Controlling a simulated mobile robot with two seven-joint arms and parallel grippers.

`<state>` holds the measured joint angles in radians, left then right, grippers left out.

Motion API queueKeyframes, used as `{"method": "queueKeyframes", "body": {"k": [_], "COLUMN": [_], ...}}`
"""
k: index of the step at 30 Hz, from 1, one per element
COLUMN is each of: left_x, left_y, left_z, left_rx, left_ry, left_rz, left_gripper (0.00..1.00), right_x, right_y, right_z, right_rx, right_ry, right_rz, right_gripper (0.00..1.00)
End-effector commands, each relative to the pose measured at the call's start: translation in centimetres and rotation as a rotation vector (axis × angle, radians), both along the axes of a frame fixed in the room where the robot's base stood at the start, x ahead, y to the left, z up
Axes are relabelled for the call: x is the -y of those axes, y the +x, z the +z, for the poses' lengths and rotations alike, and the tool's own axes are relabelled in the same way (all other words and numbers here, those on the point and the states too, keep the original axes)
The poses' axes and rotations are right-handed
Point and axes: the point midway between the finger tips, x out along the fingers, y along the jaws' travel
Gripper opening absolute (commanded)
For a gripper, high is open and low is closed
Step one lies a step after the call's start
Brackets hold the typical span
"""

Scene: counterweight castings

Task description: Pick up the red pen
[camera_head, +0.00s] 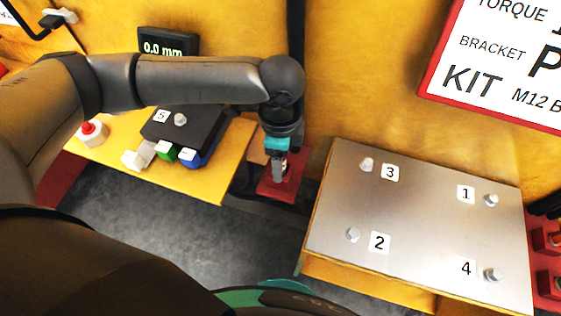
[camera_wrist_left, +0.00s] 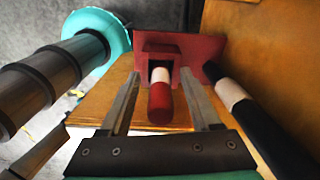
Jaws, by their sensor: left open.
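The red pen (camera_wrist_left: 160,102), with a white band, stands in a dark red holder (camera_wrist_left: 200,52) in the left wrist view. My left gripper (camera_wrist_left: 160,76) is open, with one finger on each side of the pen. I see a gap between the pen and each finger. In the head view my left gripper (camera_head: 279,164) reaches down over the red holder (camera_head: 272,188). The gripper hides the pen there. My right gripper is in neither view.
A black post with a white band (camera_wrist_left: 230,92) stands right of the pen. A metal plate (camera_head: 425,225) with numbered bolts lies to the right. A yellow shelf (camera_head: 205,180) at left bears a dark block (camera_head: 200,122), green and blue items, and a red-topped white bottle (camera_head: 92,132).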

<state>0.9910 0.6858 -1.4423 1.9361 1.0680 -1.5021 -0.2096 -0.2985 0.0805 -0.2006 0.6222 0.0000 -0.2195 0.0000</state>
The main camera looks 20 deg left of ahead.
Motion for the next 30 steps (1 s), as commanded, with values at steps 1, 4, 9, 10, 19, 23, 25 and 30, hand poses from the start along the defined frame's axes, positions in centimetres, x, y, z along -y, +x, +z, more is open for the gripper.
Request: {"method": "queueKeyframes", "body": {"k": [1,4,9,10,19,23,25,30], "left_x": [0.03,0.04,0.04,0.04,0.03,0.03,0.03,0.03], "left_y": [0.02,0.02,0.02,0.02,0.01,0.01,0.02,0.02], "left_z": [-0.35,-0.42,-0.36,-0.36,-0.34,-0.34,-0.34,-0.34], "left_rx": [0.000,0.001,0.001,0.001,0.001,0.001,0.001,0.001], "left_ry": [-0.001,-0.001,-0.001,-0.001,-0.001,-0.001,-0.001,-0.001], "left_rz": [0.000,0.000,-0.001,-0.001,-0.001,-0.001,-0.001,-0.001], "left_gripper": [0.64,0.64,0.60,0.57,0.23,0.08,0.01,0.00], "right_x": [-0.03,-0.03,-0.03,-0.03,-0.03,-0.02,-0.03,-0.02], "right_y": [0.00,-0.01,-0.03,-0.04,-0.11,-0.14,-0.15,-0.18], "right_z": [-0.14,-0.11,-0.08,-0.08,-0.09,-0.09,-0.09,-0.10], "right_rx": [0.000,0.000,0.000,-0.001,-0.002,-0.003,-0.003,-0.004], "right_ry": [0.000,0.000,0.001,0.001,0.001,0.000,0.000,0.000], "right_rz": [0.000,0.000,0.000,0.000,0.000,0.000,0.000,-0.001], "right_gripper": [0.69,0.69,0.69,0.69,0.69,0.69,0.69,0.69]}}
